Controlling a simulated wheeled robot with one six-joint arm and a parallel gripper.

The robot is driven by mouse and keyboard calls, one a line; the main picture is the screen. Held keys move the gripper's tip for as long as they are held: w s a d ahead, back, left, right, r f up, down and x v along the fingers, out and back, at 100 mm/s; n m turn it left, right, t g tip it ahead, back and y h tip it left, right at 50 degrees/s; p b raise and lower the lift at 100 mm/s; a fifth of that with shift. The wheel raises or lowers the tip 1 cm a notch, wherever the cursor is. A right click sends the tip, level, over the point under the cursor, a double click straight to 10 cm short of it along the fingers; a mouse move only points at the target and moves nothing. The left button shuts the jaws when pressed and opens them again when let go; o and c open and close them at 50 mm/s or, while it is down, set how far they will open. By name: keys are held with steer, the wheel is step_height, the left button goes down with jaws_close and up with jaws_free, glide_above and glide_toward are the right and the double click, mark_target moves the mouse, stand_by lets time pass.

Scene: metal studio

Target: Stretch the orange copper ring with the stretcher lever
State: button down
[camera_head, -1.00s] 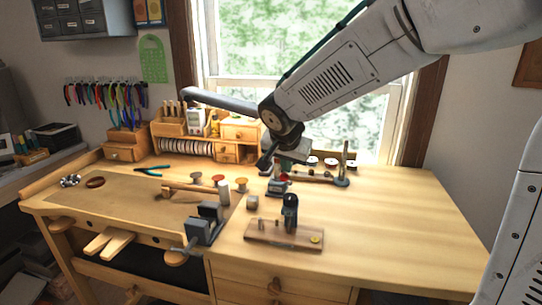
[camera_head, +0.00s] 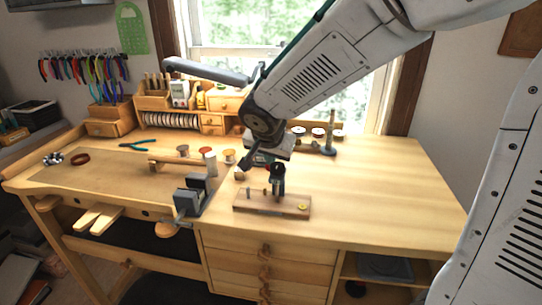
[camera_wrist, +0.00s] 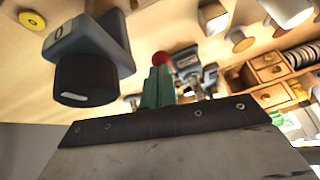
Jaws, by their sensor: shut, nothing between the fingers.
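My gripper (camera_wrist: 157,84) shows green fingers held together with nothing between them; in the head view its tip is hard to make out, just behind a wooden board's dark post. A red knob (camera_wrist: 163,58) shows past the fingertips in the wrist view, beside a blue-grey metal tool (camera_wrist: 186,62); I cannot tell whether this is the stretcher lever. A reddish-brown ring (camera_head: 79,159) lies at the bench's left; I cannot tell if it is the copper ring. The gripper is far from it.
The wooden board (camera_head: 258,204) carries a dark upright post (camera_head: 278,181) and a yellow disc (camera_head: 303,207), close to the gripper. A grey vise (camera_head: 192,196) stands left of it. Spools (camera_head: 229,156) and a small drawer unit (camera_head: 211,125) are behind. The right benchtop (camera_head: 390,200) is clear.

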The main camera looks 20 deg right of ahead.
steer(key=v, duration=0.3)
steer(key=s+v, duration=0.1)
steer(key=v, duration=0.3)
steer(key=f+v, duration=0.1)
steer(key=v, duration=0.3)
steer(key=shift+s+a, duration=0.15)
steer(key=shift+s, duration=0.25)
steer(key=shift+d, duration=0.2)
steer(key=shift+w+d+r+n, duration=0.85)
steer(key=shift+w+r, duration=1.2)
steer(key=shift+w, duration=0.55)
steer(key=shift+g+y, duration=0.3)
steer(key=shift+g, duration=0.1)
steer(key=x, duration=0.8)
steer(key=shift+w+d+f, duration=0.1)
steer(key=shift+d+f, duration=0.05)
steer(key=f, duration=0.3)
steer(key=shift+a+f, duration=0.2)
steer(key=shift+a, duration=0.1)
steer(key=shift+s+a+f, duration=0.1)
steer(key=shift+s+f, duration=0.15)
steer(key=shift+f, duration=0.25)
